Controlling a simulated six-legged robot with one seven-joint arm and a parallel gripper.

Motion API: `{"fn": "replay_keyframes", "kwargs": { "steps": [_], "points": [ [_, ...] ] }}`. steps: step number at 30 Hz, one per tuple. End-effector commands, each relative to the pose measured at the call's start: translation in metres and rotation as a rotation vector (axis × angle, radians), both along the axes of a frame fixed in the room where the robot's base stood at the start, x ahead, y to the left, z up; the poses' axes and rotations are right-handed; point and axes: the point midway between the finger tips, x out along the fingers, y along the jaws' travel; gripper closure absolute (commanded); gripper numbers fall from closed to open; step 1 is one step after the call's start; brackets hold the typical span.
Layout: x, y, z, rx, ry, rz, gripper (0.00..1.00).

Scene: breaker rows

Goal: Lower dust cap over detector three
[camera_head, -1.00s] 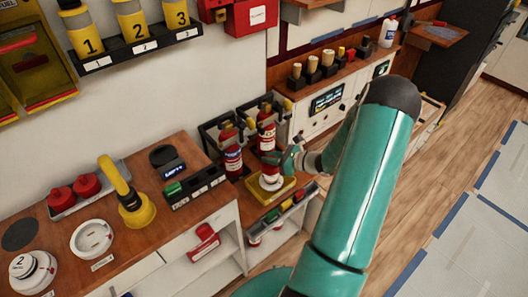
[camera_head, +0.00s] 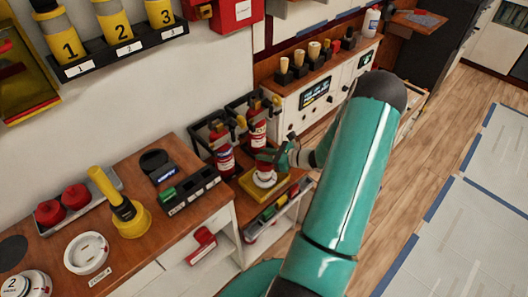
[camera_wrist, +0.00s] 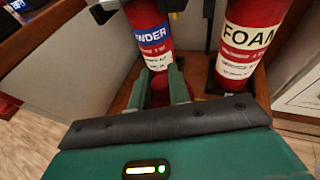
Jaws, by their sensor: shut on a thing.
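My gripper (camera_head: 277,156) is shut on a small red dust cap (camera_head: 267,159). In the wrist view the dark red cap (camera_wrist: 159,95) shows between the two green fingers. The white detector (camera_head: 264,178) stands on a yellow pad (camera_head: 275,191) at the right end of the wooden bench, and I take it for detector three. The cap is just above or on top of the detector. I cannot tell whether they touch. The detector is not visible in the wrist view, where my gripper's body covers the lower part.
Two fire extinguishers (camera_head: 223,155) (camera_head: 257,130) stand in dark brackets close behind the detector. Two red caps (camera_head: 62,203) sit in a grey tray at the left. A yellow-handled tool (camera_head: 131,216), a white ring (camera_head: 87,253) and detector two (camera_head: 20,284) are on the bench.

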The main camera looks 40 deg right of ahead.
Motion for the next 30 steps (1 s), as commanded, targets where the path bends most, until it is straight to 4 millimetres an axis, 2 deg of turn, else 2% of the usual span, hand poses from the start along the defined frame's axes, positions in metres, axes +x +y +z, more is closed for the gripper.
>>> {"fn": "replay_keyframes", "kwargs": {
  "steps": [9, 15, 30],
  "points": [
    [0.001, 0.001, -0.030, 0.001, 0.002, -0.001, 1.00],
    [0.003, 0.001, -0.042, -0.001, 0.001, -0.001, 1.00],
    [0.003, 0.001, -0.045, -0.001, 0.001, 0.000, 1.00]
  ]
}}
